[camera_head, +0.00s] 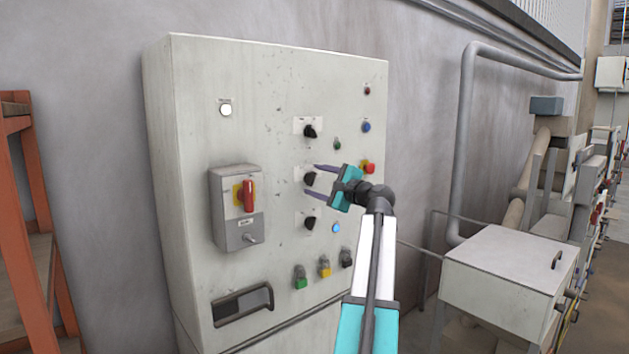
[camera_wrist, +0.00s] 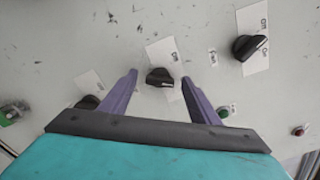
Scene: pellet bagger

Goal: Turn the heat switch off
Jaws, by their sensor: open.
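Three black rotary switches sit in a column on the grey control cabinet (camera_head: 275,90): an upper one (camera_head: 310,131), a middle one (camera_head: 310,178) and a lower one (camera_head: 309,223). Their labels are too small to read, so I cannot tell which is the heat switch. My gripper (camera_head: 311,179) is open at the middle switch. In the wrist view, the middle switch (camera_wrist: 160,77) lies between my two purple fingers (camera_wrist: 160,79), with gaps on both sides. The upper switch (camera_wrist: 245,47) is to the right there. The lower one (camera_wrist: 88,102) is partly hidden by a finger.
A red-handled main switch box (camera_head: 236,207) projects at the left of the panel. An orange rack (camera_head: 25,235) stands left, a grey metal box (camera_head: 508,278) right.

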